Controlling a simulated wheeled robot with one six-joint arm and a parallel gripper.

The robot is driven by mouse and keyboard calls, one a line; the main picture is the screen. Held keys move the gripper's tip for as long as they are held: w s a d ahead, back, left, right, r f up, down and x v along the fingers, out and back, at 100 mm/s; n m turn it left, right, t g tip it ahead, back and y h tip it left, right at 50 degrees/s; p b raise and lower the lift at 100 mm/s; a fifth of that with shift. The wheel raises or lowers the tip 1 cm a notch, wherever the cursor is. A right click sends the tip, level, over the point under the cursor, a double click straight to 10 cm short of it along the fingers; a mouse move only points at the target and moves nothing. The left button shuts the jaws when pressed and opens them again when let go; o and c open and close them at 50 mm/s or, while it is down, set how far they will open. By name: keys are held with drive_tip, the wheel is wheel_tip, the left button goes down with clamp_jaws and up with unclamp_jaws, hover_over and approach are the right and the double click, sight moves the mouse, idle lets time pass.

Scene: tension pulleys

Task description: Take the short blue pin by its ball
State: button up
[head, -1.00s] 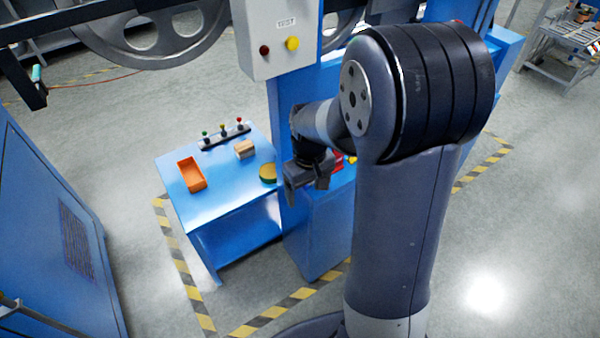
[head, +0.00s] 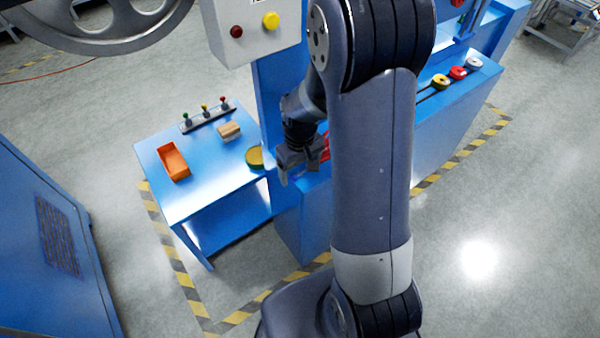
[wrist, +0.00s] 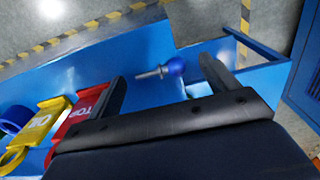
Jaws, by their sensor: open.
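The short blue pin (wrist: 176,66) shows in the wrist view, with a round blue ball and a thin grey metal shaft pointing left. It appears over the blue bench surface (wrist: 140,50). My gripper (wrist: 162,71) is open, with one finger on the left of the pin and one on the right. The ball shows nearer the right finger, and neither finger visibly touches it. The height gap to the pin is hard to judge. In the head view my gripper (head: 299,172) hangs over the blue bench beside the post, and the pin cannot be made out there.
In the wrist view a red piece (wrist: 72,122) and a yellow piece (wrist: 38,128) sit left of my gripper. A blue post (head: 268,110) stands close.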

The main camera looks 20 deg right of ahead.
sight(302, 174)
drive_tip(key=c, duration=1.1)
drive_tip(key=shift+o, duration=0.2)
drive_tip(key=shift+s+r, duration=0.1)
drive_tip(key=shift+r, duration=0.05)
drive_tip(key=shift+r, duration=0.2)
drive_tip(key=r, duration=0.4)
drive_tip(key=r+p, duration=0.1)
drive_tip(key=r, duration=0.1)
drive_tip(key=shift+s+d+r, duration=0.1)
drive_tip(key=shift+s+r, duration=0.2)
drive_tip(key=shift+r, duration=0.1)
drive_tip(key=s+d, duration=0.3)
drive_tip(key=s, duration=0.6)
drive_tip(key=s+d, duration=0.3)
drive_tip(key=s, duration=0.6)
drive_tip(key=shift+s+f, duration=0.2)
drive_tip(key=shift+f, duration=0.05)
